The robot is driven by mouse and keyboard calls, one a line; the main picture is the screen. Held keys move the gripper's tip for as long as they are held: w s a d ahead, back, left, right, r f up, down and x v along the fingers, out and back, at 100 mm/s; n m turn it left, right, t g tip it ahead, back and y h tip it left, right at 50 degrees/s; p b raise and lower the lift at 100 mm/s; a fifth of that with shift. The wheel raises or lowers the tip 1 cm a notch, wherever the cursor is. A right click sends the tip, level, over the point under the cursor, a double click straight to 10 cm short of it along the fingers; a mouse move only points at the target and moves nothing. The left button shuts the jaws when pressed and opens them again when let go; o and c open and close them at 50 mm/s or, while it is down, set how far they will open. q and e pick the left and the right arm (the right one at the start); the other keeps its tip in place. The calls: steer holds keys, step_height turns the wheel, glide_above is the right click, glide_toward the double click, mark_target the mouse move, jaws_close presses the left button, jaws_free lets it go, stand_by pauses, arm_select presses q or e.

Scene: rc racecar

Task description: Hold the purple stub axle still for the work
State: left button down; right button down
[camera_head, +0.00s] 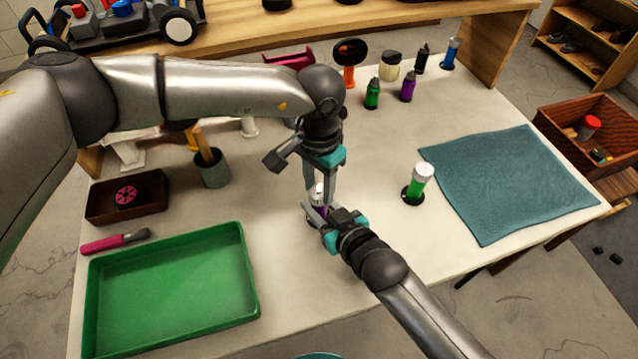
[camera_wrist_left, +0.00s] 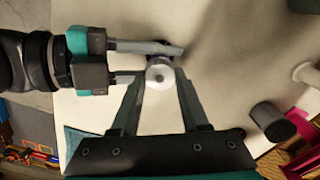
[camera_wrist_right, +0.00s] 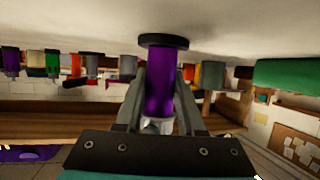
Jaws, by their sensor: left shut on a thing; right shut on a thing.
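The purple stub axle (camera_head: 320,211) stands upright on the table in the head view, mostly hidden by my grippers. In the right wrist view, which is upside down, its purple body (camera_wrist_right: 167,82) has a black disc base (camera_wrist_right: 163,41). My right gripper (camera_wrist_right: 165,100) is shut around the purple body from the side, low over the table. My left gripper (camera_head: 319,190) points down from above and is shut on the pale cap at the axle's top. The cap (camera_wrist_left: 159,78) shows between the fingers in the left wrist view.
A green piece with a white top (camera_head: 418,184) stands right of my grippers. A teal cloth (camera_head: 510,180) lies farther right. A green tray (camera_head: 170,290), a dark box (camera_head: 100,205), a pink-handled tool (camera_head: 105,243) and a grey cup (camera_head: 213,172) are left. Several bottles stand behind.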

mark_target(319, 191)
arm_select(q)
steer(key=shift+m, duration=1.9)
steer(key=shift+c, duration=1.9)
jaws_free()
step_height(319, 191, up, 12)
